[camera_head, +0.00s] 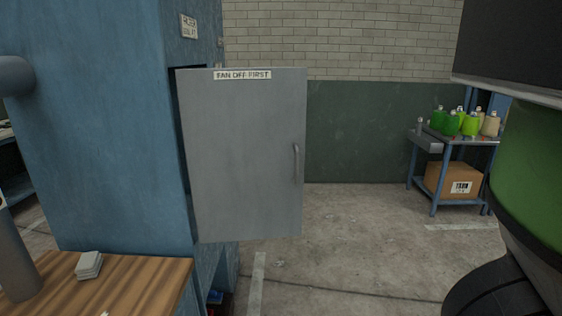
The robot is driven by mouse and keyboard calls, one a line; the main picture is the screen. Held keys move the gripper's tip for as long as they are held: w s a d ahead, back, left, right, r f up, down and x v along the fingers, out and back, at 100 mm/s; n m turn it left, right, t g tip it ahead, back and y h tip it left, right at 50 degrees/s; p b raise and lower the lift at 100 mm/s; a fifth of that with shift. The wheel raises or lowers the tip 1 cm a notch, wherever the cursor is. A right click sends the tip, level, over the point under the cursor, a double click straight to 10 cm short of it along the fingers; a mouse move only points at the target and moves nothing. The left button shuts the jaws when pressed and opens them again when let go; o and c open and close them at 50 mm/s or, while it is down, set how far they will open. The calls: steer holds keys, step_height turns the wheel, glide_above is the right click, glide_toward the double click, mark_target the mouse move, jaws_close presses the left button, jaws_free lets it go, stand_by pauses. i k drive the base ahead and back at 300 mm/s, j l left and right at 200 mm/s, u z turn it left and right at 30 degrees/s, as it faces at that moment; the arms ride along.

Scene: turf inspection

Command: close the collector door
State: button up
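The collector door (240,150) is a flat grey panel in the middle of the head view, with a label reading "FAN OFF FIRST" (242,75) along its top. It stands open, swung out from the blue collector cabinet (100,130) on the left. A dark strip of the opening (181,130) shows along the door's left side. A vertical grey bar handle (296,162) sits near the door's right edge. The rest of the opening is hidden behind the door. My gripper is not in view.
A wooden bench top (130,285) with a small grey stack (88,265) is at lower left. Concrete floor (350,230) is clear right of the door. A blue-legged table (436,185) with green containers (451,123) and a cardboard box (448,180) stands further back right.

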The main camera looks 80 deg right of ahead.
mark_target(244, 129)
steer(key=z, duration=1.2)
